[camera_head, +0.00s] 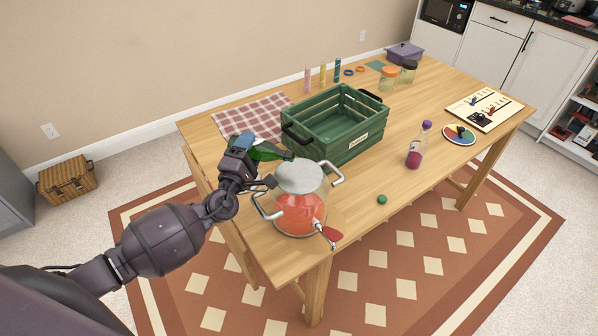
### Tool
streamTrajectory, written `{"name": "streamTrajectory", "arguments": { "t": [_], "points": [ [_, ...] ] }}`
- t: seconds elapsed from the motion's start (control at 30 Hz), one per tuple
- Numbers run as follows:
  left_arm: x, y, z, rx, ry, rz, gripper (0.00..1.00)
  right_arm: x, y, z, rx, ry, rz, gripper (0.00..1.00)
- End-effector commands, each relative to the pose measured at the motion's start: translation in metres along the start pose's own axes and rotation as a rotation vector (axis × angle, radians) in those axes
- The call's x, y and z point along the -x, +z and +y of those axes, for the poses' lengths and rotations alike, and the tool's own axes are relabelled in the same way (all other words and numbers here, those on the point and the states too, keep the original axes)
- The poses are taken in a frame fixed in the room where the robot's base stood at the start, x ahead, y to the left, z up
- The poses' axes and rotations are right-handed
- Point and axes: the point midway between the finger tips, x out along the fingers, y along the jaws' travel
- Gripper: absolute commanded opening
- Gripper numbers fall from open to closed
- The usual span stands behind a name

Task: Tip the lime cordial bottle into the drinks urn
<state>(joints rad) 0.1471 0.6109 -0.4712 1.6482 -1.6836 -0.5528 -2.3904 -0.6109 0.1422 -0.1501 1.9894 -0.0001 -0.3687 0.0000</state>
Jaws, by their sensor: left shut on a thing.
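The drinks urn (300,212) stands at the near left end of the table. It is clear with red-orange drink inside, a pale grey top, metal side handles and a tap low at the front right. My left gripper (255,152) is just left of and behind the urn's top, shut on the green lime cordial bottle (269,153). The bottle lies tipped almost level, its neck pointing right toward the space above the urn's top. Part of the bottle is hidden by the gripper. I cannot see liquid leaving it. My right gripper is not in view.
A green crate (345,150) stands close behind the urn. A bottle with a purple cap (415,150) and a small green ball (381,199) are to the right. A checked cloth (250,117) lies behind the gripper. The table's front right is mostly clear.

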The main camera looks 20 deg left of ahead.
Motion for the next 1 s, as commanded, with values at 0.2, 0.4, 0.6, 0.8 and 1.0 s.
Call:
{"name": "streamTrajectory", "arguments": {
  "t": [0.2,0.4,0.6,0.8,1.0],
  "points": [
    [-0.001,0.0,0.002,-0.028,0.002,-0.008,0.26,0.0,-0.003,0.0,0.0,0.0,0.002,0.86],
    [-0.001,0.0,0.002,-0.056,0.002,-0.016,0.26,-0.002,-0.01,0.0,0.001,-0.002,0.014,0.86],
    [-0.001,0.001,0.002,-0.077,0.002,-0.021,0.26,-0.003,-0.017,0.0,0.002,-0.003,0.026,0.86],
    [-0.001,0.001,0.002,-0.089,0.002,-0.024,0.26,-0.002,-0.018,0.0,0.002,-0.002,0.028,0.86],
    [-0.001,0.001,0.002,-0.103,0.002,-0.028,0.26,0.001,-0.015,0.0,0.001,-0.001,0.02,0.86]
  ]
}}
